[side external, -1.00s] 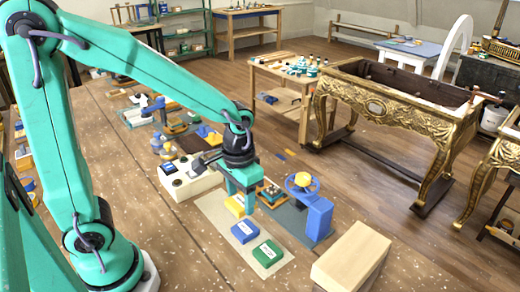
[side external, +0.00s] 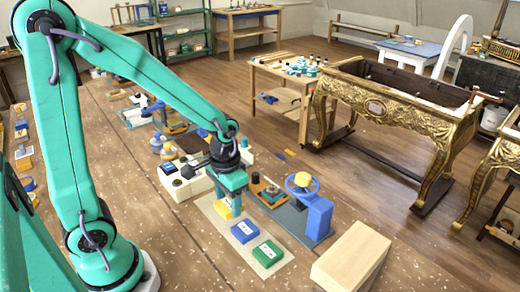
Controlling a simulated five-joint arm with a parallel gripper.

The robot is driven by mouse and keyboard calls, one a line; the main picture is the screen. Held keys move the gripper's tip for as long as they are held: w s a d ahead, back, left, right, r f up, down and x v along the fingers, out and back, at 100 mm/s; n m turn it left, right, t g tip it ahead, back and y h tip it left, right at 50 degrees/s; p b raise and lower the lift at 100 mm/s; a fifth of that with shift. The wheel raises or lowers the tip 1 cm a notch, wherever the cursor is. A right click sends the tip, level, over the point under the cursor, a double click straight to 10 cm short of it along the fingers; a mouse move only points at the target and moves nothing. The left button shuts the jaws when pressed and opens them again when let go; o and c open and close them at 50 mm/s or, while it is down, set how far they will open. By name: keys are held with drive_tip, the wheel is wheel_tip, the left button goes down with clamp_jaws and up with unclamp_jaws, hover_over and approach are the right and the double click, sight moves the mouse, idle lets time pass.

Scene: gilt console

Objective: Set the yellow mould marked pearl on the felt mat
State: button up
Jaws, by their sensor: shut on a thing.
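My gripper (side external: 231,195) points down over the far end of a pale flat strip (side external: 218,228) that looks like the felt mat. It is shut on the yellow mould (side external: 223,209), which is partly hidden by the fingers. Its marking is not readable. I cannot tell whether the mould touches the strip or hangs just above it. A blue mould (side external: 245,232) and a green mould (side external: 268,254) with pale labels lie on the strip, nearer the camera.
A blue press with a round handwheel (side external: 318,214) stands right of the strip on a grey-blue base. A cream box (side external: 188,184) is close on the left of my gripper. A pale wooden block (side external: 350,257) lies at the front right. Bare bench lies left of the strip.

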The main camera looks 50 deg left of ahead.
drive_tip(key=a+f, duration=0.1)
drive_tip(key=a, duration=0.1)
drive_tip(key=w+a+f, duration=0.1)
drive_tip(key=a, duration=0.1)
drive_tip(key=w+a+f, duration=0.1)
drive_tip(key=a+f, duration=0.1)
drive_tip(key=shift+w+a, duration=0.25)
drive_tip(key=shift+f, duration=0.15)
drive_tip(key=shift+f, duration=1.9)
drive_tip(key=shift+f, duration=0.15)
drive_tip(key=o, duration=1)
drive_tip(key=shift+r, duration=6.2)
